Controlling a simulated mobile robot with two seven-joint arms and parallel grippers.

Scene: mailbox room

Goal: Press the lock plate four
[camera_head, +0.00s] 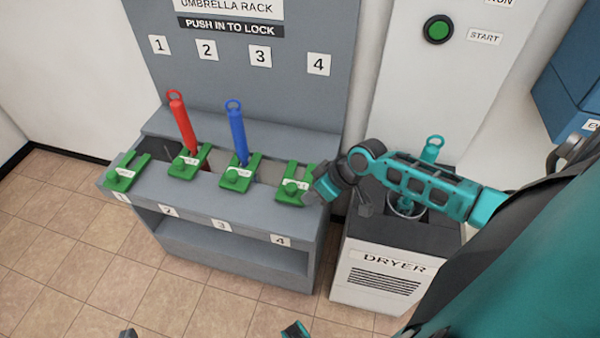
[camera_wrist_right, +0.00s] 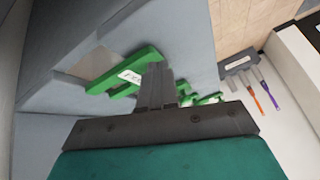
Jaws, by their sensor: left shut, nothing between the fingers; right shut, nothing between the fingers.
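The umbrella rack (camera_head: 225,205) has several green lock plates along its front. Lock plate four (camera_head: 291,198) is at the right end, by label 4; its slot holds no umbrella. My right gripper (camera_head: 309,198) is shut and empty at this plate's right side. In the right wrist view, the closed fingertips (camera_wrist_right: 156,78) overlap the edge of the green plate (camera_wrist_right: 122,76); I cannot tell whether they touch. Only a small dark tip of my left gripper (camera_head: 128,333) shows at the bottom edge, shut and empty.
A red umbrella (camera_head: 183,122) stands in slot two and a blue umbrella (camera_head: 237,132) in slot three. A teal umbrella (camera_head: 432,150) stands in the dryer (camera_head: 385,275), right of the rack, partly behind my right arm. Tiled floor (camera_head: 60,260) is clear at left.

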